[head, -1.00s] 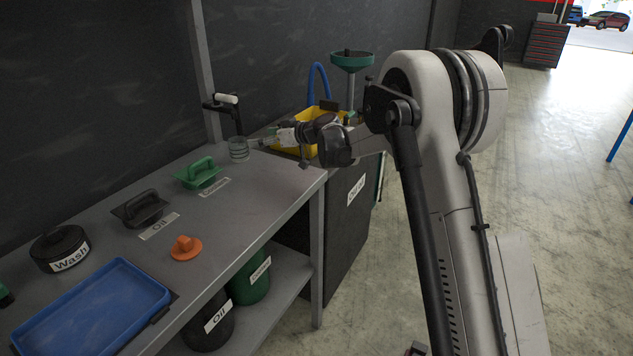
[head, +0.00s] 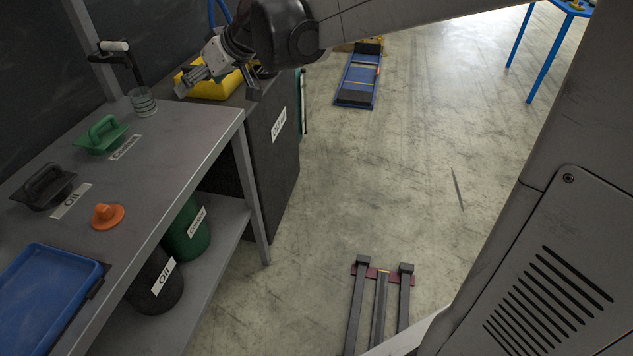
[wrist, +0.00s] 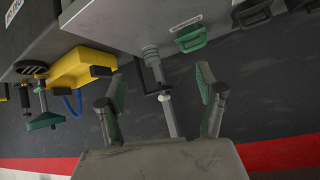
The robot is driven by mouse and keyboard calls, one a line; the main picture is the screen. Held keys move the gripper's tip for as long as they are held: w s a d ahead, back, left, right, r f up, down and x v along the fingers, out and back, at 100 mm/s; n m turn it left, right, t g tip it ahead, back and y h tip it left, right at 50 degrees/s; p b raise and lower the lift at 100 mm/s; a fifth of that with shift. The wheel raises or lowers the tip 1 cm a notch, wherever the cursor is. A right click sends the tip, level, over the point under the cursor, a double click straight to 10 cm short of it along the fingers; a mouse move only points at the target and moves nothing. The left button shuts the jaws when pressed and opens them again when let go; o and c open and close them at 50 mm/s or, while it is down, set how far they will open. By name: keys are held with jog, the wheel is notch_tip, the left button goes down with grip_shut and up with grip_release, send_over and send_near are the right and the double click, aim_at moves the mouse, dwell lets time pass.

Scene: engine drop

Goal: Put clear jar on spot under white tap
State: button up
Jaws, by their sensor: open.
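The clear jar (head: 143,102) stands upright at the far end of the grey workbench, by the back wall. The white tap (head: 114,46), a white piece on a black arm, rises just behind and above it. In the wrist view the jar (wrist: 150,52) and the tap (wrist: 164,97) show between my open fingers, apart from them. My gripper (head: 188,82) is open and empty, to the right of the jar and clear of it. The spot under the tap cannot be made out.
A green-handled lid (head: 102,135), a black-handled lid (head: 48,188), an orange funnel-like piece (head: 107,216) and a blue tray (head: 45,300) lie nearer on the bench. A yellow container (head: 215,86) sits on the dark cabinet beneath my gripper.

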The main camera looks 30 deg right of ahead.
jog(key=s+d+f+m+h, duration=0.2)
jog(key=s+d+f, duration=0.1)
jog(key=s, duration=0.7)
jog(key=s+d+f+m+h, duration=0.2)
jog(key=s+d, duration=0.3)
jog(key=s, duration=0.6)
jog(key=s+d+f+m+h, duration=0.1)
jog(key=s+d+f, duration=0.3)
jog(key=s, duration=0.6)
jog(key=shift+s+d+m+g+h, duration=0.15)
jog(key=shift+m+g+h, duration=0.2)
jog(key=shift+h, duration=0.25)
